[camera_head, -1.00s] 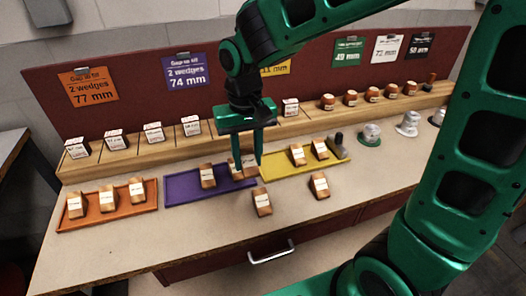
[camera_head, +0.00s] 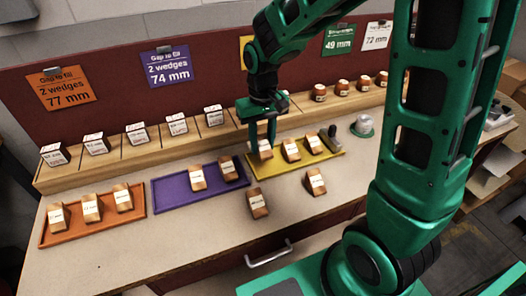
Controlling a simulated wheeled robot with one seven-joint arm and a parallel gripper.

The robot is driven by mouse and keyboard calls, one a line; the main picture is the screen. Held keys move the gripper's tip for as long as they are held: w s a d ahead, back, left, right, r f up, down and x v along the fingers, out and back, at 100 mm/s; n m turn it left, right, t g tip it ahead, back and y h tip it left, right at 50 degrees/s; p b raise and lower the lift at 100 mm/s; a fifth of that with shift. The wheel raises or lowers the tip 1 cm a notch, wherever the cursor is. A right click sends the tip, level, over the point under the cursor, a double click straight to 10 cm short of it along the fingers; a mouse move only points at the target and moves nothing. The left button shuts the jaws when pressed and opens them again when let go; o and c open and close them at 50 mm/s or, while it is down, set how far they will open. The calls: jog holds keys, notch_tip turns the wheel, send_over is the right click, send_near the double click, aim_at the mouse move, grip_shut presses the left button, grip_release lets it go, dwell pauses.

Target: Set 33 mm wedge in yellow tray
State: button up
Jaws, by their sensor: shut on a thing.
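My gripper (camera_head: 262,141) is shut on a wooden wedge (camera_head: 265,152) with a white label. The held wedge is upright over the left end of the yellow tray (camera_head: 290,170). I cannot tell whether its bottom touches the tray. Two more labelled wedges stand in the tray to its right, a middle wedge (camera_head: 291,150) and a right wedge (camera_head: 314,145). The labels are too small to read, so I cannot tell which wedge is 33 mm. The fingers partly cover the top of the held wedge.
The purple tray (camera_head: 171,193) holds two wedges, and the orange tray (camera_head: 75,234) holds three. Two loose wedges, one (camera_head: 257,203) and another (camera_head: 315,181), stand on the bench in front. A dark object (camera_head: 331,134) is at the yellow tray's right end. A wooden shelf runs behind.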

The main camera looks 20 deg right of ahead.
aim_at(264, 152)
jog(key=shift+w+d+f, duration=0.2)
jog(key=shift+d+f, duration=0.15)
jog(key=shift+d, duration=0.1)
jog(key=shift+f, duration=1.9)
jog(key=shift+f, duration=0.1)
jog(key=o, duration=0.8)
jog(key=shift+c, duration=0.2)
notch_tip(264, 152, up, 12)
jog(key=shift+r, duration=0.15)
